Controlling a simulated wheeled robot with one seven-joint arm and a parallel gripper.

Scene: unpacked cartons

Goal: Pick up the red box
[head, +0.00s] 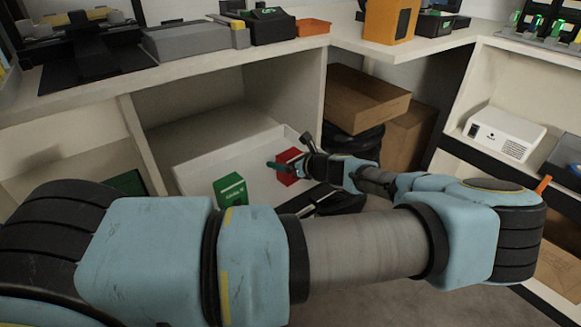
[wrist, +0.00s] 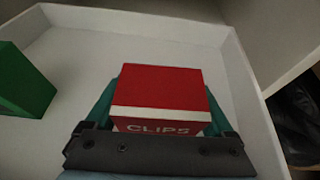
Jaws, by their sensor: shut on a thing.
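The red box (wrist: 158,88) has a white band with the word "CLIPS" and sits between the fingers of my gripper (wrist: 157,112) in the wrist view. My gripper is shut on it, with one teal finger along each side. In the head view the red box (head: 289,166) is at the right part of a white tray (head: 230,158), partly hidden by my gripper (head: 285,166). I cannot tell whether the box touches the tray floor.
A green box (head: 231,190) stands in the tray to the left; it also shows in the wrist view (wrist: 22,82). The tray's walls surround both boxes, inside a shelf compartment. Cardboard cartons (head: 362,97) and a black bag (head: 352,142) are to the right.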

